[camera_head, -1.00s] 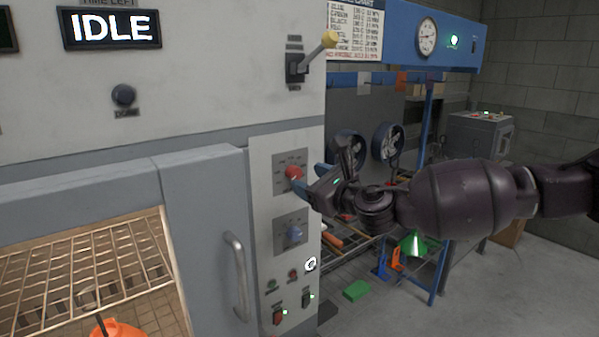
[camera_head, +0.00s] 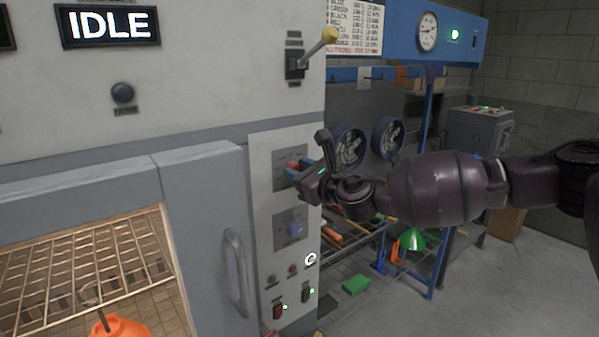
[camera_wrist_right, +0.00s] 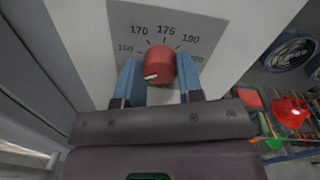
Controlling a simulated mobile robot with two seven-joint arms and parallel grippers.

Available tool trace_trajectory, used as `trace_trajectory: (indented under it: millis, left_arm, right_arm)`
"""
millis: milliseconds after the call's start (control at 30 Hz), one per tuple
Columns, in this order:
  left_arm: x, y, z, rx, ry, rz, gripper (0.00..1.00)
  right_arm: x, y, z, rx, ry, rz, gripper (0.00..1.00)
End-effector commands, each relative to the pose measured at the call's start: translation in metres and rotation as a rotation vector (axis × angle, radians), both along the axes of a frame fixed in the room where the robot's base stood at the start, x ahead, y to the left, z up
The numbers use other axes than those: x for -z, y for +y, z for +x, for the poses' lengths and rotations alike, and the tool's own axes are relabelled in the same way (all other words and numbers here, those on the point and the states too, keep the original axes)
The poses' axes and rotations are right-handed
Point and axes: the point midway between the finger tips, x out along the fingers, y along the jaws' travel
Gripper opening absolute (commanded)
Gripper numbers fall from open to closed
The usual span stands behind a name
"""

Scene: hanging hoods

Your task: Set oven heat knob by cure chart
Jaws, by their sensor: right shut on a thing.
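The red heat knob (camera_head: 291,173) sits on the upper dial plate of the oven's control panel, mostly hidden by my gripper in the head view. My right gripper (camera_head: 300,170) reaches it from the right. In the right wrist view, its blue fingers stand on both sides of the red knob (camera_wrist_right: 161,61), shut on it. The dial (camera_wrist_right: 165,22) carries numbers, with 170 and 175 legible above the knob; a white mark on the knob sits at its lower left. The cure chart (camera_head: 354,28) hangs behind, cut off at the top, its rows too small to read surely. My left gripper is out of view.
The oven door handle (camera_head: 236,273) is at the left. The display (camera_head: 110,26) reads IDLE.

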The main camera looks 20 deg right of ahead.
Motion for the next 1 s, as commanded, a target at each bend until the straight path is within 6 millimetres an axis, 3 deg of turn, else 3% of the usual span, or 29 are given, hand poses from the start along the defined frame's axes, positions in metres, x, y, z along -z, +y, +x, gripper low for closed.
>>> trace_trajectory:
  millis: [467,1000]
  left_arm:
    - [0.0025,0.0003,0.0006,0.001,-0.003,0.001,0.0]
    - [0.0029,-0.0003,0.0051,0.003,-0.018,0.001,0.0]
  right_arm:
    - [0.0012,-0.0003,-0.0001,0.0,0.037,0.101,0.11]
    - [0.0023,-0.0008,0.0001,0.001,0.201,0.552,0.11]
